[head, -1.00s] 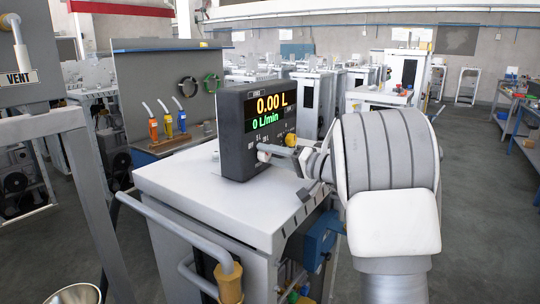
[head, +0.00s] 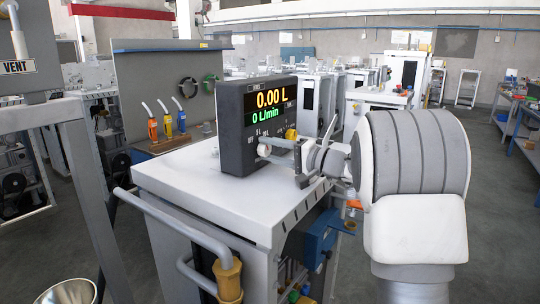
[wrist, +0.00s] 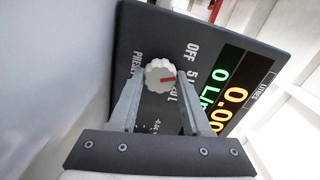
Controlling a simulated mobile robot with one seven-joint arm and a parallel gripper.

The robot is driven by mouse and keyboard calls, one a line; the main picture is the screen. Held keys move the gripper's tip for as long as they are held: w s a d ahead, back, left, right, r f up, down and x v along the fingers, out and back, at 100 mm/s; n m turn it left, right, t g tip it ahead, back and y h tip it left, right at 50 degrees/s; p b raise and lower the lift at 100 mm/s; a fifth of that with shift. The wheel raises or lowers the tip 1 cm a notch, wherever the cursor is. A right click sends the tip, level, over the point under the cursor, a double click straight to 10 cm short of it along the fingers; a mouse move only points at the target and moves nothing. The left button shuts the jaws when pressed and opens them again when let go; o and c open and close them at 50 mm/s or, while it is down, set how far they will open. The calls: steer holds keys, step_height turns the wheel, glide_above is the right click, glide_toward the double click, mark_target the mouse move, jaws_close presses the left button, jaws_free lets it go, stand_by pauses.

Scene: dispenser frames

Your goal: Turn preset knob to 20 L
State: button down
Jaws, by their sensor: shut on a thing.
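The preset knob (wrist: 158,75) is a small white ribbed dial with a red mark, on the dark front panel (wrist: 150,30) of the dispenser display. In the wrist view its red mark points right, toward the 5 L label (wrist: 193,76). The OFF label stands above that, and other labels are partly covered by a finger. My gripper (wrist: 161,82) is shut on the knob, one finger on each side. In the head view the knob (head: 264,150) shows at the panel's lower part, with my gripper (head: 273,150) reaching it from the right. The display (head: 270,106) reads 0.00 L and 0 L/min.
The display box stands on a white cabinet (head: 190,190) with a grey rail handle (head: 180,230) in front. A rack with several coloured nozzles (head: 168,124) stands behind left.

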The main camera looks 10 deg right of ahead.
steer(key=m, duration=0.3)
steer(key=shift+f+m, duration=0.1)
steer(key=shift+m, duration=0.3)
steer(key=m, duration=0.3)
steer(key=m+p, duration=0.2)
steer(key=m, duration=0.3)
steer(key=shift+p, duration=0.35)
steer(key=shift+s+f+m+p, duration=0.1)
steer(key=shift+m+p, duration=0.35)
steer(key=shift+m, duration=0.45)
steer(key=shift+c, duration=1.8)
jaws_free()
